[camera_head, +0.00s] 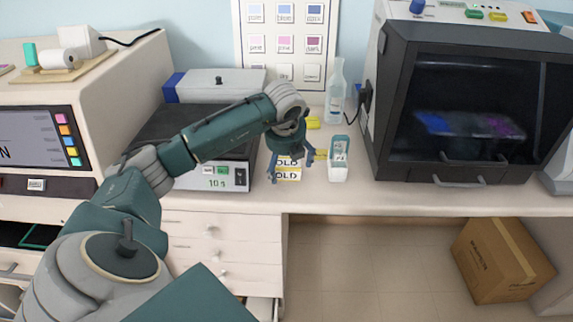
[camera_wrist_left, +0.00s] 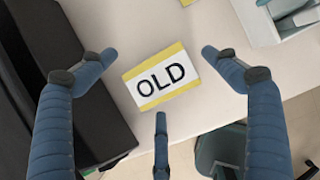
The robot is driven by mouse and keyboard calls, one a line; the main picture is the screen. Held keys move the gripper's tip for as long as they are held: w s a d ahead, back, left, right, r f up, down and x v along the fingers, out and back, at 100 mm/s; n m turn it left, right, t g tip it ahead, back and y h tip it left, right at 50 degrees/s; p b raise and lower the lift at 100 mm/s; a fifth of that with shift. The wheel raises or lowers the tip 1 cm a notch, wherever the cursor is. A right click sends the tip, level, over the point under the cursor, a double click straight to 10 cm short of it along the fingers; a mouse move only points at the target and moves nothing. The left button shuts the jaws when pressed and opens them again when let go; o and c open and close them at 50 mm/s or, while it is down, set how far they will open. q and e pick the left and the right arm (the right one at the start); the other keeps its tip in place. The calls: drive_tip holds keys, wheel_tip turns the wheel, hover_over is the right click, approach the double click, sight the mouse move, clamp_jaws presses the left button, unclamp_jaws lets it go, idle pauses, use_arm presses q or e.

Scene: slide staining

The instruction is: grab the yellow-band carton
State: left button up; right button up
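The yellow-band carton (camera_head: 287,177) is a small white box with yellow bands and the word OLD. It stands on the counter near the front edge, right of the balance. It also shows in the left wrist view (camera_wrist_left: 161,77), tilted in the picture. My left gripper (camera_head: 291,173) is above the carton, pointing down. In the left wrist view its fingers (camera_wrist_left: 157,62) are spread on either side of the carton, with visible gaps and a third finger below it. It holds nothing. My right gripper is in neither view.
A white container with a green-rimmed opening (camera_head: 338,172) stands close to the right of the carton. The balance (camera_head: 215,174) is close on the left. A clear bottle (camera_head: 336,100) and small yellow items (camera_head: 313,122) are behind. A dark-fronted cabinet (camera_head: 465,120) stands farther right.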

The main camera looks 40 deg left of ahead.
use_arm(q)
drive_tip(key=c, duration=1.3)
drive_tip(key=shift+r, duration=0.1)
drive_tip(key=shift+c, duration=0.2)
